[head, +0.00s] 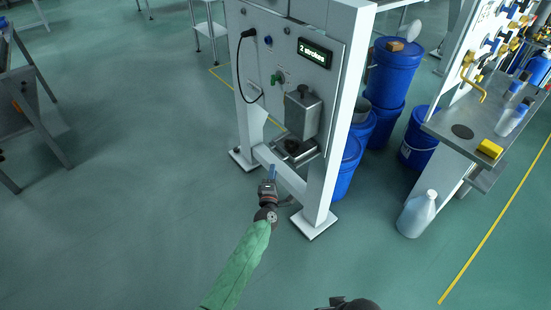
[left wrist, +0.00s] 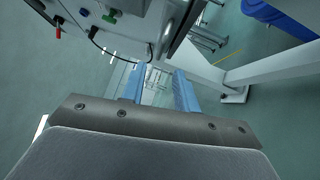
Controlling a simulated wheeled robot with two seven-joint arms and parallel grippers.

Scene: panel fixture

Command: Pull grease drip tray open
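The grease drip tray (head: 294,150) is a small metal tray with dark contents, low on the front of the white panel fixture, below a grey metal box (head: 303,112). Whether it is slid out at all is hard to tell. My left gripper (head: 272,172) is just below and left of the tray in the head view, apart from it as far as I can see. In the left wrist view its two blue fingers (left wrist: 158,88) stand apart with no object between them. A grey metal part (left wrist: 172,32) of the fixture lies beyond the fingertips. My right gripper is not recognisable.
The fixture's white right post (head: 335,130) and lower crossbar (head: 280,175) stand close to my left gripper. Blue drums (head: 390,75) stand behind. A white jug (head: 417,213) is on the floor to the right, by a workbench (head: 470,135).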

